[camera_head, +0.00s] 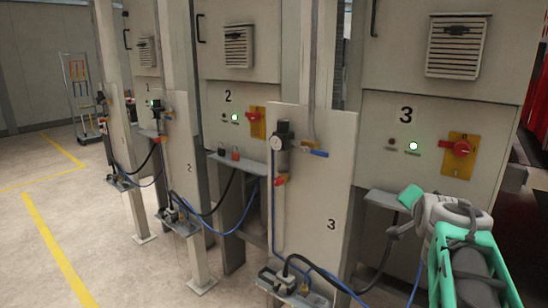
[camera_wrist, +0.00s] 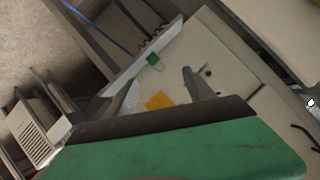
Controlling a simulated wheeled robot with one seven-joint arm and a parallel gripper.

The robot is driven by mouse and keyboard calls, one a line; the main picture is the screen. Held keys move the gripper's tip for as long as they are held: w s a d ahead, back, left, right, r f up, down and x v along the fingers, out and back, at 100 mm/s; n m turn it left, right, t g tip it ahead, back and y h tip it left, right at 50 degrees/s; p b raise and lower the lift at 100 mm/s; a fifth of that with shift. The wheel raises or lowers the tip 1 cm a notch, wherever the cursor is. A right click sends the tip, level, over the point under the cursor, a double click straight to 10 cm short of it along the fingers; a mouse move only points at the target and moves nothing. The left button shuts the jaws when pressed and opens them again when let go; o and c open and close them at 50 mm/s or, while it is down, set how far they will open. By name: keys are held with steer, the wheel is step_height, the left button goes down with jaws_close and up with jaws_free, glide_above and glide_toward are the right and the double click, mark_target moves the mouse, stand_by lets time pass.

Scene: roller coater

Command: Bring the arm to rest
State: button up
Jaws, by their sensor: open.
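My arm (camera_head: 465,250), with green and grey links, reaches in from the lower right in the head view, in front of cabinet 3 (camera_head: 372,115). My gripper (camera_wrist: 160,88) shows in the wrist view as two grey fingers standing apart, with nothing seen between them that it grips. A large green part of my own body fills the bottom of that view. A small green block (camera_wrist: 153,59) and a yellow-orange patch (camera_wrist: 158,101) show beyond the fingers; I cannot tell how far away they are.
A panel marked 3 (camera_head: 312,190) with a gauge, valve and hoses stands to the left. Open floor (camera_head: 90,240) lies at the far left.

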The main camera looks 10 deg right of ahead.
steer(key=s+a+f+n+g+y+p, duration=0.1)
steer(key=a+f+n+g+y+p, duration=0.25)
steer(key=a, duration=0.95)
steer(key=s+a+f+n+g+y+p, duration=0.1)
steer(key=s+a+f+n+g+p, duration=0.1)
steer(key=s+a+f+n, duration=0.2)
steer(key=s+a+f+n+g+y+p, duration=0.2)
steer(key=s+a+n, duration=0.4)
steer(key=s+a, duration=0.5)
steer(key=a+f+p, duration=0.1)
steer(key=a+f, duration=0.1)
steer(key=a, duration=0.1)
steer(key=shift+s+f+p, duration=0.3)
steer(key=shift+f, duration=0.1)
